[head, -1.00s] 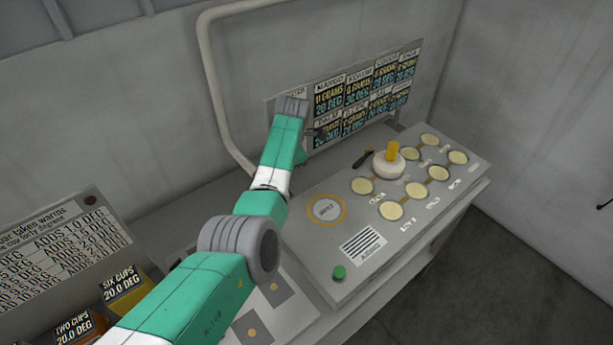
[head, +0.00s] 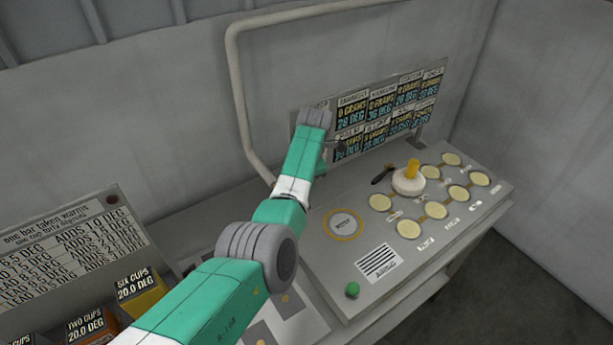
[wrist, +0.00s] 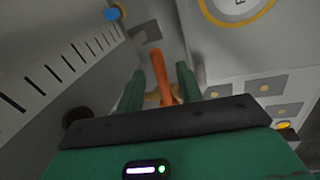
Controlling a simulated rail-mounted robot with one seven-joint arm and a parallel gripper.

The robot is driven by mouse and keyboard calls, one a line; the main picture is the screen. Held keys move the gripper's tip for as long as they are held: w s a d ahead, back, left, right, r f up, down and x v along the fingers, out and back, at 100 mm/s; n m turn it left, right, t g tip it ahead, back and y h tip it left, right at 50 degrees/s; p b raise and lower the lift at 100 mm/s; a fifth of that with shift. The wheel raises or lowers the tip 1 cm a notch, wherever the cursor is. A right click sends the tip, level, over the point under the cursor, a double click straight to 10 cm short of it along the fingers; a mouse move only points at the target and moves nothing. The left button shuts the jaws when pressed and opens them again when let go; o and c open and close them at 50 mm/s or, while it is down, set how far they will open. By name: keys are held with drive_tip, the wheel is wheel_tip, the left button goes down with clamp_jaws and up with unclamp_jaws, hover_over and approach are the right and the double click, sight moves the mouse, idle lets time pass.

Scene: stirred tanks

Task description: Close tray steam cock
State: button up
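In the wrist view an orange lever handle (wrist: 158,68) stands between the two green fingers of my gripper (wrist: 160,76). Narrow gaps show between the handle and the fingers, so the gripper looks open around it, not clamped. The lever's base is a yellowish spot low between the fingers, partly hidden by the gripper's dark front edge. No label on the lever can be read, so I cannot confirm that it is the tray steam cock. In the head view my gripper and this lever are hidden behind my arm.
The grey control panel (head: 400,290) has a round dial (head: 343,224), a green button (head: 352,290), several cream discs and a white knob with a yellow top (head: 409,180). A readout board (head: 380,112) stands behind. A bent pipe (head: 238,100) runs along the wall. A blue knob (wrist: 112,14) shows in the wrist view.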

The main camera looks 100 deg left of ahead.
wheel_tip(320, 180, up, 8)
drive_tip(key=d, duration=0.1)
drive_tip(key=shift+w+f+p, duration=0.2)
drive_tip(key=shift+w+p, duration=0.2)
drive_tip(key=shift+d, duration=0.1)
drive_tip(key=shift+c, duration=0.5)
